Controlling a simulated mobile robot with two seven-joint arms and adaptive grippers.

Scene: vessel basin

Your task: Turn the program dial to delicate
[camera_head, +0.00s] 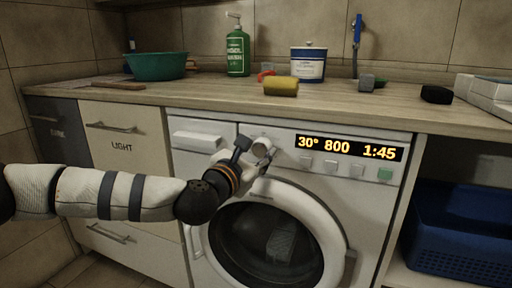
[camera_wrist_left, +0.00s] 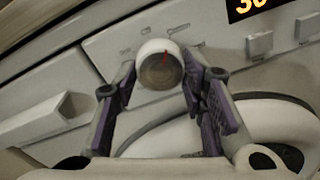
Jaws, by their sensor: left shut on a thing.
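The white washing machine (camera_head: 373,200) stands under the counter, its door shut. Its display (camera_head: 349,148) reads 30°, 800 and 1:45 in orange. The round white program dial (camera_wrist_left: 160,66) has a grey face with a red mark near the top. In the head view the dial (camera_head: 262,147) is partly hidden by my gripper. My left gripper (camera_head: 255,155) is at the dial, and in the left wrist view its two fingers (camera_wrist_left: 160,78) are shut on it from both sides. Small markings around the dial are too blurred to read. My right gripper is not in view.
Buttons (camera_head: 331,165) sit below the display, right of the dial. The detergent drawer (camera_head: 197,140) is at left. The wooden counter (camera_head: 215,91) above carries a yellow sponge (camera_head: 281,86), a green bottle (camera_head: 238,52) and a basin (camera_head: 157,66). A blue basket (camera_head: 460,235) stands at right.

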